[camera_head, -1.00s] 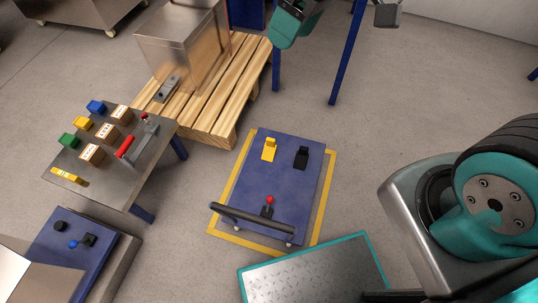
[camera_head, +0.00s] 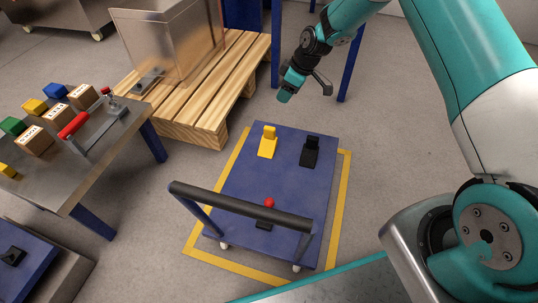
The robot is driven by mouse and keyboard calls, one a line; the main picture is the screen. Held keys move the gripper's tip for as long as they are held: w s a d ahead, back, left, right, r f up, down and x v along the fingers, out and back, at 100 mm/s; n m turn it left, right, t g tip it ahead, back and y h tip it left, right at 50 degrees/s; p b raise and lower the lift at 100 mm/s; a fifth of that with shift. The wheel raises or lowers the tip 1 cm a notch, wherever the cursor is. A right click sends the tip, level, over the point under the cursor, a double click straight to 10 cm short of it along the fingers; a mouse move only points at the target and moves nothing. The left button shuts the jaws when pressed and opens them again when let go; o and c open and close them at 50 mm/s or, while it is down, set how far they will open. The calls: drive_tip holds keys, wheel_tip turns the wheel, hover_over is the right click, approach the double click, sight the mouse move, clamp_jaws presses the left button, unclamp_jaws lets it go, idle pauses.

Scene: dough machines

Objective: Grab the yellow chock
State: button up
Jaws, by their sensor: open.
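The yellow chock (camera_head: 268,143) stands on the far left part of a blue platform cart (camera_head: 235,187). A black chock (camera_head: 310,151) of similar shape stands to its right on the same deck. My gripper (camera_head: 284,97) is in the air beyond the cart's far edge, above and slightly right of the yellow chock in the picture. It points down and is apart from the chock. Its jaws are open, with nothing seen between them, though the fingertips are small here.
The cart has a dark push handle (camera_head: 240,206) at its near end and a red-knobbed lever (camera_head: 269,204). Yellow floor tape (camera_head: 342,200) frames it. A metal table (camera_head: 60,180) with blocks stands left.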

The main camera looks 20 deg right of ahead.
drive_tip(key=b, duration=0.2)
approach(271, 128)
drive_tip(key=b+x, duration=0.2)
drive_tip(key=x, duration=0.1)
drive_tip(key=b+x, duration=0.3)
drive_tip(key=x, duration=0.1)
drive_tip(key=shift+w+d+b, duration=0.25)
drive_tip(key=shift+b, duration=0.1)
drive_tip(key=b+x, duration=0.5)
drive_tip(key=x, duration=0.1)
drive_tip(key=shift+s+a+f, duration=0.1)
drive_tip(key=shift+s+a, duration=0.05)
drive_tip(key=shift+a, duration=0.1)
clamp_jaws()
